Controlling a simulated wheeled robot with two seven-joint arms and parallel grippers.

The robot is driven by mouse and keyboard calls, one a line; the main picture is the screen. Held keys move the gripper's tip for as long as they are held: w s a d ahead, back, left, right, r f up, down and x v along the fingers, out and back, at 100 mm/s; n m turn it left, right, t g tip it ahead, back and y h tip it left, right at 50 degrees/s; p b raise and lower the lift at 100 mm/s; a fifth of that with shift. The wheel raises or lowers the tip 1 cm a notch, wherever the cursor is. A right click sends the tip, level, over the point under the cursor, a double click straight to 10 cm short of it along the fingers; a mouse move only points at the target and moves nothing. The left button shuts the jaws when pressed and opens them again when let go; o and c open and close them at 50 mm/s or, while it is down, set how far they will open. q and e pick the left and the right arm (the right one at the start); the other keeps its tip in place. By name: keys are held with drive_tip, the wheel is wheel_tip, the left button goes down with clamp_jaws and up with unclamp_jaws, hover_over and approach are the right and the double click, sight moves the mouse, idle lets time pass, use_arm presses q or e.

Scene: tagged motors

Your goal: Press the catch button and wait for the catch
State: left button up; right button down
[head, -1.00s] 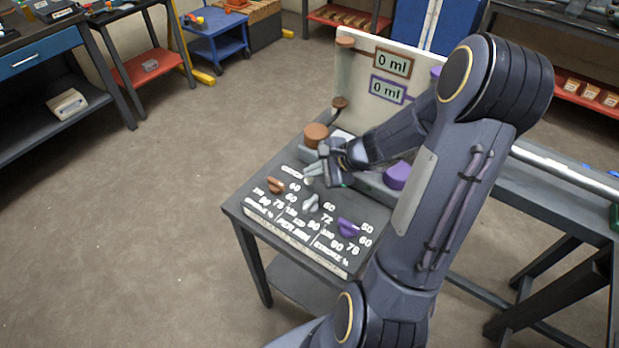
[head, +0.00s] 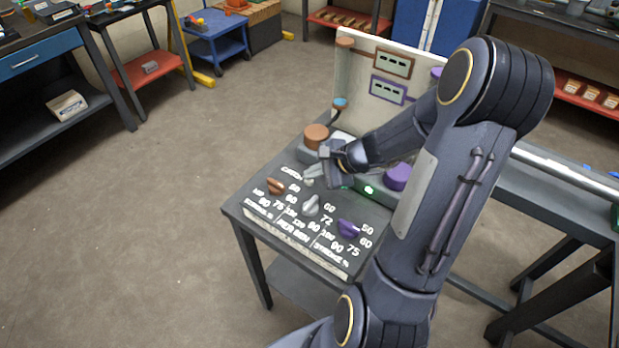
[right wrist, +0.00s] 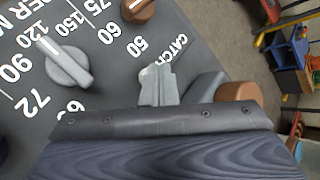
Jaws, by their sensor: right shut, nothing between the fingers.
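The catch button (head: 308,182) is a small pale knob beside the CATCH lettering on the dark sloping panel (head: 262,200). My right gripper (head: 313,171) is shut and empty, with its fingertips right by the button. In the right wrist view the closed fingers (right wrist: 158,85) largely cover the button, so I cannot tell whether they touch it. Two displays, one framed brown (head: 394,65) and one purple (head: 388,89), show dashes. A green light (head: 369,190) glows on the panel. A nozzle (head: 340,103) at the left of the backboard shows a blue face. My left gripper is out of view.
Brown (head: 275,186), grey (head: 311,205) and purple (head: 348,228) dials stand in front of the button. A brown cylinder (head: 316,136) and a purple one (head: 397,176) stand behind. The floor at the left is clear.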

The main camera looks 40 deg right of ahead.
sight(313, 183)
drive_tip(key=shift+r+p, duration=0.3)
drive_tip(key=shift+r, duration=0.3)
wheel_tip(313, 183, up, 6)
drive_tip(key=p, duration=0.5)
idle(0.7)
